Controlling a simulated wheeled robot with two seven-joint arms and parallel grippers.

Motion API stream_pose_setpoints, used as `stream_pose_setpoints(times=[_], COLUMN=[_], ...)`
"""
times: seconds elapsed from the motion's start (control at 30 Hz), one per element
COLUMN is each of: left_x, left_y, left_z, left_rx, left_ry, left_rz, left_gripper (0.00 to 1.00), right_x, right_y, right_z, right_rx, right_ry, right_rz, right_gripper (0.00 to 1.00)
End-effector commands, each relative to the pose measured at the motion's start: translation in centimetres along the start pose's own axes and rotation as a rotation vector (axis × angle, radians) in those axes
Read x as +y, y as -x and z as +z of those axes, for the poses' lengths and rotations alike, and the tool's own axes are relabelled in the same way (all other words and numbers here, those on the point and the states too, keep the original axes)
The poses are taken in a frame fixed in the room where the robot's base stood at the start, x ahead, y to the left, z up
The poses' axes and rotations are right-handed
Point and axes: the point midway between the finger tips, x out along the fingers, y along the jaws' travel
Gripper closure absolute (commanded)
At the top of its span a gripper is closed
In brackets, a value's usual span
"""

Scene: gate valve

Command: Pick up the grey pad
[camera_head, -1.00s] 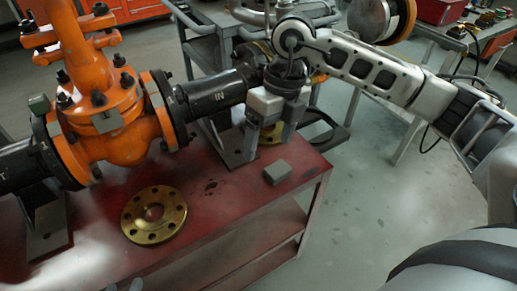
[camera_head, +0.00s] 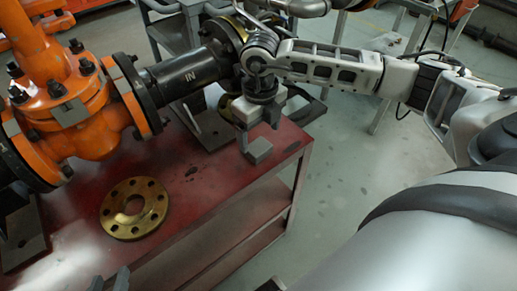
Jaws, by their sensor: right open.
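The grey pad (camera_head: 260,151) is a small block lying on the red bench top (camera_head: 205,190), near its right end. My right gripper (camera_head: 258,132) points down directly above and just behind the pad in the head view. Its fingers are apart, with one close to the pad's left side. I cannot tell whether the fingers touch the pad or straddle it.
A brass flange ring (camera_head: 135,207) lies on the bench left of the pad. The orange gate valve (camera_head: 75,110) and its black pipe (camera_head: 180,80) stand behind. Another flange is partly hidden behind my right gripper. The bench's front right edge is close to the pad.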

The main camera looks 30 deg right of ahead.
Motion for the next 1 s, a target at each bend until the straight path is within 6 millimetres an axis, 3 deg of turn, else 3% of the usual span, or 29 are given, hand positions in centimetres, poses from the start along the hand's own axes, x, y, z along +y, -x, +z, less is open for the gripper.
stream_pose_setpoints(times=[0.23,0.53,0.57,0.73,1.0], left_x=[-0.1,-0.1,-0.1,-0.1,-0.1], left_y=[-0.1,-0.1,-0.1,-0.1,-0.1], left_z=[0.3,0.3,0.3,0.3,0.3], left_rx=[-0.001,-0.002,-0.002,-0.002,-0.003], left_ry=[-0.002,-0.005,-0.005,-0.005,-0.006], left_rz=[0.000,0.000,0.000,0.000,0.000], left_gripper=[0.64,0.64,0.64,0.64,0.64], right_x=[0.2,0.2,0.2,0.2,0.2], right_y=[-3.8,-4.3,-4.3,-4.2,-4.2], right_z=[0.1,0.2,0.2,0.2,0.2], right_rx=[0.004,0.001,0.001,0.001,0.001], right_ry=[0.001,0.002,0.002,0.001,0.001], right_rz=[0.001,0.001,0.001,0.001,0.001], right_gripper=[0.20,0.20,0.23,0.68,0.69])
